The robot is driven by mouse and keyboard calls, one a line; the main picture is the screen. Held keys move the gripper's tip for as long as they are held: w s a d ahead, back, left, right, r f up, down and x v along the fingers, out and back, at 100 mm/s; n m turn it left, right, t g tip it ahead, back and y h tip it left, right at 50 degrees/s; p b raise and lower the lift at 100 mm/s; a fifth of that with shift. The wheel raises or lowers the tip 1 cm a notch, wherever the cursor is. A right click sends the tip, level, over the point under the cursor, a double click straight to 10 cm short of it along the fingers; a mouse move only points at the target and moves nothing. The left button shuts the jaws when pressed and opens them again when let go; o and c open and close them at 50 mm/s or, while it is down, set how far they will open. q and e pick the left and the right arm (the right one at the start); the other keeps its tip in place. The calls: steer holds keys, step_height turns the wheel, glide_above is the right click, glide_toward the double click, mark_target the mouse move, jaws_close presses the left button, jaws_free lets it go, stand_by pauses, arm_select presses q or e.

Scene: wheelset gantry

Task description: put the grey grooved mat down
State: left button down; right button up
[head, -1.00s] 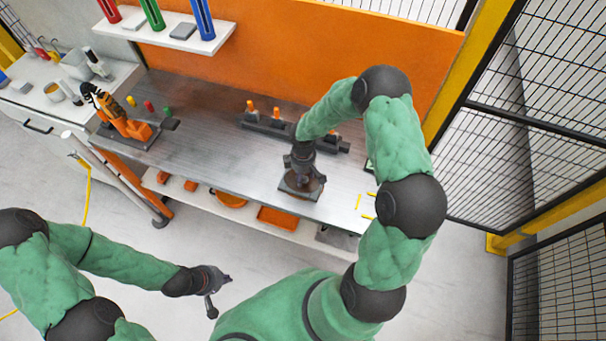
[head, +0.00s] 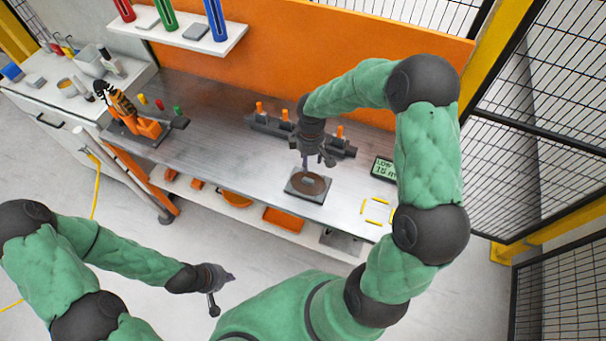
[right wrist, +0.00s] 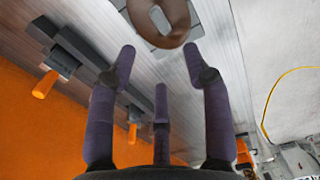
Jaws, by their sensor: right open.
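A grey square plate (head: 291,187) lies flat on the metal bench, with a round brown disc (head: 300,180) on it. I cannot make out grooves, so I cannot tell surely whether this plate is the grey grooved mat. A grey patch shows in the disc's middle. My right gripper (head: 315,164) is open and empty just above the disc, its fingers pointing down. In the right wrist view its fingers (right wrist: 160,62) are spread, and the disc shows beyond the tips at the top edge. My left gripper (head: 222,277) hangs in front of the bench, its jaws too small to judge.
A dark rack with orange pegs (head: 259,109) stands behind the right gripper. A small display (head: 383,168) and yellow corner marks (head: 377,211) are at the bench's right. An orange fixture (head: 145,127) stands at the left. The bench (head: 235,150) between is bare.

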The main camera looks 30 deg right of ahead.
steer(key=s+a+f+m+y, duration=0.3)
steer(key=s+a+f+m, duration=0.7)
steer(key=s+a+f, duration=0.7)
steer(key=shift+s+a+y, duration=0.15)
steer(key=shift+a+y, duration=0.25)
steer(key=shift+a, duration=0.15)
steer(key=shift+f, duration=0.15)
step_height(320, 180, down, 16)
steer(key=b, duration=1.5)
steer(key=shift+r+b, duration=0.25)
steer(key=shift+b, duration=0.05)
